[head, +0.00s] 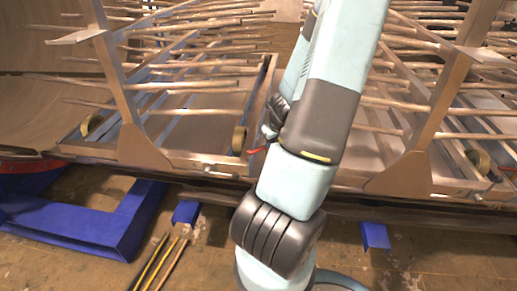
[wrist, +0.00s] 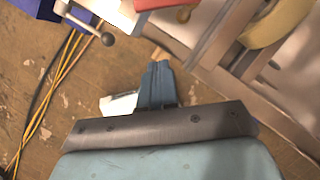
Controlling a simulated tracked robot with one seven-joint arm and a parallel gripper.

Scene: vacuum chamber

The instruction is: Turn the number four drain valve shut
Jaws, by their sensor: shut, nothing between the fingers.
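My gripper (wrist: 157,70) is in the wrist view, with its two grey-blue fingers together and nothing between them. A metal lever with a round ball knob (wrist: 107,39) is above and left of the fingertips, apart from them. A red part (wrist: 152,3) with a brass-coloured knob shows at the top edge. In the head view, a small pale lever (head: 220,173) is on the front rail, and a red handle (head: 257,150) shows beside my arm. Another red handle (head: 507,168) is at the far right. I can read no number on any valve. My arm hides part of the rail.
Wooden racks with many thin rods fill the back. Blue floor beams (head: 95,232) and a blue block (head: 375,236) stand in front of the rail. Yellow and black cables (head: 160,262) lie on the brown floor. A cream roller (wrist: 278,20) is upper right in the wrist view.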

